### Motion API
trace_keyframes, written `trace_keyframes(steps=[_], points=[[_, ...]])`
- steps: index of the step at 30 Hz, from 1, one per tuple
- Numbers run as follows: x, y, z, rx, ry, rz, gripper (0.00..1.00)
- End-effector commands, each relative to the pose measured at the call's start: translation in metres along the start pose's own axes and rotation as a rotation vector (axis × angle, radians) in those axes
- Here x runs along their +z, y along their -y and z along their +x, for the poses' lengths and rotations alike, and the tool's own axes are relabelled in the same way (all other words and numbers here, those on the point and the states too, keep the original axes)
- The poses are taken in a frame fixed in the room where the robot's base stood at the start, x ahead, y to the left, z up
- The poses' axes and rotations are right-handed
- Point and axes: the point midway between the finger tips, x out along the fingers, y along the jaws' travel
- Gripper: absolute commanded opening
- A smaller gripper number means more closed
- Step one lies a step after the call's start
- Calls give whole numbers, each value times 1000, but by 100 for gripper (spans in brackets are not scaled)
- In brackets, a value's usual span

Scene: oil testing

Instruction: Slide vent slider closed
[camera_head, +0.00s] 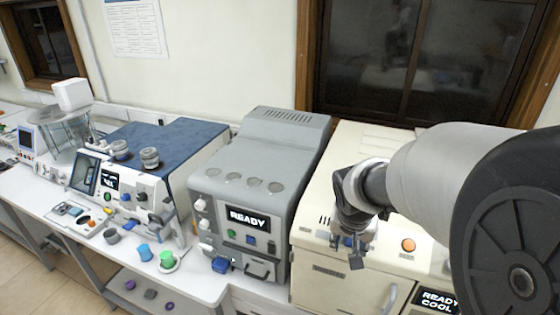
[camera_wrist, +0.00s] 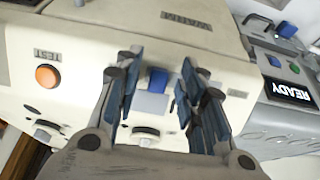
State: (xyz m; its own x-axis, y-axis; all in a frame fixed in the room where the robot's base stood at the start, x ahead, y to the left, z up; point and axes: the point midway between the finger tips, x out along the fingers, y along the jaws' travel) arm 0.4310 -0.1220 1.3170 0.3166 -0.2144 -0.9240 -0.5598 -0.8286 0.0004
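A small blue block (camera_wrist: 157,78), which looks like the vent slider, sits on the front of the cream machine (camera_wrist: 90,30), above a grey plate (camera_wrist: 151,103) in the wrist view. My gripper (camera_wrist: 160,70) is open, with one blue-padded finger on each side of the block. I see nothing held, and cannot tell whether either finger touches the block. In the head view my gripper (camera_head: 352,254) hangs at the top front edge of the cream machine (camera_head: 345,165) and hides the slider there.
An orange TEST button (camera_head: 408,245) is right of my gripper in the head view. A grey machine with a READY screen (camera_head: 248,218) stands close on the left. Dark knobs (camera_wrist: 146,132) show near the fingers.

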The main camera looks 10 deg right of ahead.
Motion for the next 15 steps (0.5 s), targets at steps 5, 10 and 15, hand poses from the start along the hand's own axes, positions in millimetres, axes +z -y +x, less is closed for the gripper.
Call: trace_keyframes(steps=[5,10,15], points=[[0,0,4,0,0,0,37],[0,0,3,0,0,0,35],[0,0,3,0,0,0,24]])
